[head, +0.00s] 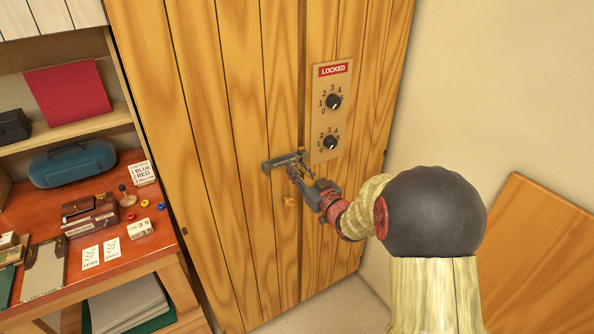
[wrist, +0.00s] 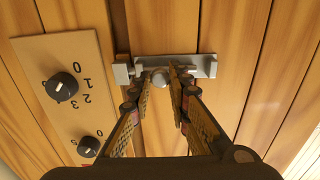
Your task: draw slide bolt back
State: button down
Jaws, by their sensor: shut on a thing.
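The grey metal slide bolt (head: 272,165) is mounted on the wooden door beside the seam, just left of the dial panel. In the wrist view, its plate (wrist: 208,66) runs across the boards, and a small bracket (wrist: 122,74) stands at its left end by the seam. My gripper (head: 294,171) is at the bolt; in the wrist view, its fingers (wrist: 162,80) are on either side of the round bolt knob (wrist: 158,78) and shut on it. The fingertips partly hide the bar, so I cannot tell exactly how far it reaches into the bracket.
A panel (head: 322,120) with two dials and a red LOCKED sign (head: 333,69) sits close to the right of the bolt. A red-topped desk (head: 60,225) with small items stands left. A wooden board (head: 530,270) leans at right.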

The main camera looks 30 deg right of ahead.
aim_at(275, 167)
jog(key=shift+s+a+b, duration=0.1)
jog(key=shift+a+b, duration=0.35)
jog(key=shift+a, duration=1.95)
jog(key=c, duration=1.6)
grip_release()
jog(key=shift+a, duration=0.1)
jog(key=shift+c, duration=0.2)
jog(key=shift+s, duration=0.1)
jog(key=shift+s, duration=0.35)
jog(key=s, duration=1.1)
jog(key=shift+d, duration=0.2)
